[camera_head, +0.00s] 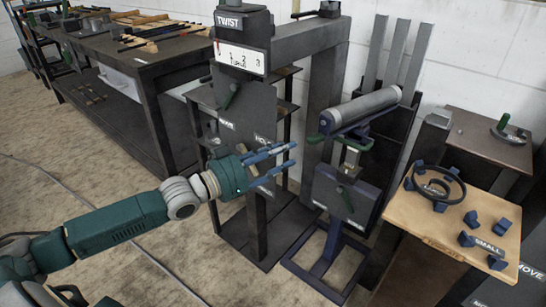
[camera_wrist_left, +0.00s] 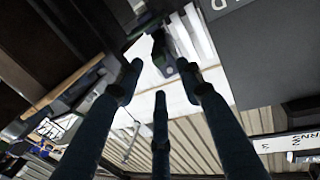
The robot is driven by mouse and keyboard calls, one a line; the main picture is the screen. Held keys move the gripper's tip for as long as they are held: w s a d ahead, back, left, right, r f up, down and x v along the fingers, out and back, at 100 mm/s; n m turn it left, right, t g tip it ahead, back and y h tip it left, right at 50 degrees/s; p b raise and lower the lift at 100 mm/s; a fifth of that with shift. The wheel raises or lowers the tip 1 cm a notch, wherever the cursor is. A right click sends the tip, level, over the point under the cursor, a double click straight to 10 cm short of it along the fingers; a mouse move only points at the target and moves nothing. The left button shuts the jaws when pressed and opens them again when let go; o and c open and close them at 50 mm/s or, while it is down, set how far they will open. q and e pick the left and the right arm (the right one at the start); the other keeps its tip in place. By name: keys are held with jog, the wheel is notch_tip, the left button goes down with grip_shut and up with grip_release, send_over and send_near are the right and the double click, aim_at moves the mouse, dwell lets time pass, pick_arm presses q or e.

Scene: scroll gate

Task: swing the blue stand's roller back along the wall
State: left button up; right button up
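The blue stand (camera_head: 338,196) stands right of centre in the head view, on a blue floor frame. Its grey roller (camera_head: 362,107) lies on top, slanting from a green-ended near left end to a far right end near upright grey posts by the wall. My left gripper (camera_head: 283,164) is open, its blue fingers spread and empty, left of the blue stand and lower than the roller. It looks apart from the roller. In the left wrist view its fingers (camera_wrist_left: 160,95) are spread around no held object; a dark part shows beyond the tips. My right gripper is out of view.
A dark stand with a TWIST sign (camera_head: 229,20) rises just behind my left gripper. A dark workbench (camera_head: 130,45) with tools is at the left. A wooden table (camera_head: 440,228) with a ring and blue blocks stands at the right. Floor at the lower left is mostly clear.

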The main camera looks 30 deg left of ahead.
pick_arm(q)
jog(key=shift+v, duration=1.4)
